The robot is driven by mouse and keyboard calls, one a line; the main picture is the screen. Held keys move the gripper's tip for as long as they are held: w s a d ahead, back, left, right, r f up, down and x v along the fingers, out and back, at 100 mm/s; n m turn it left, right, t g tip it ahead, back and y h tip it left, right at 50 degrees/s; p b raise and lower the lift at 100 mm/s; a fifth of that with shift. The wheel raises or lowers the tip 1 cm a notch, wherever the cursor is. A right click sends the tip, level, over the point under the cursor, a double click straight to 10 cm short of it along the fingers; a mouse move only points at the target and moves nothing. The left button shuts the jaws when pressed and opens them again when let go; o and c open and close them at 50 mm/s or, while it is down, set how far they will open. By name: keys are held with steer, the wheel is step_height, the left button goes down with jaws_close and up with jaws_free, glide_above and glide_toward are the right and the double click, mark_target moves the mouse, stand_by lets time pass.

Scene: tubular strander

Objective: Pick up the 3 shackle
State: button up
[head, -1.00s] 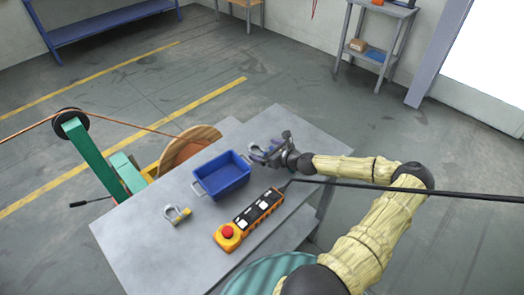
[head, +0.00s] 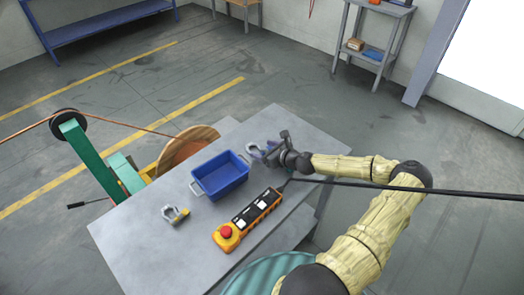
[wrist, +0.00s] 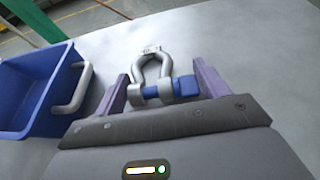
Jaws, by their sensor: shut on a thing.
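A grey shackle with a blue pin lies between the fingers of my gripper in the wrist view, its bow pointing away. Its blue pin (wrist: 187,86) runs across from finger to finger. A small light marking on the bow is too small to read. My gripper (wrist: 162,84) is shut on this shackle across its pin ends. In the head view my gripper (head: 268,151) is low over the far right part of the table, and the shackle (head: 253,149) shows beside it, partly hidden. A second shackle (head: 174,215), with a yellow pin, lies at the table's left.
A blue bin (head: 220,176) with side handles stands left of my gripper; its handle (wrist: 75,88) is near the left finger. A yellow pendant control (head: 248,217) with a red button lies in front. The grey table (head: 140,243) is clear at the near left.

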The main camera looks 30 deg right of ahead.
mark_target(264, 150)
step_height(264, 150, up, 10)
steer(key=shift+r+b, duration=0.1)
steer(key=shift+b, duration=0.55)
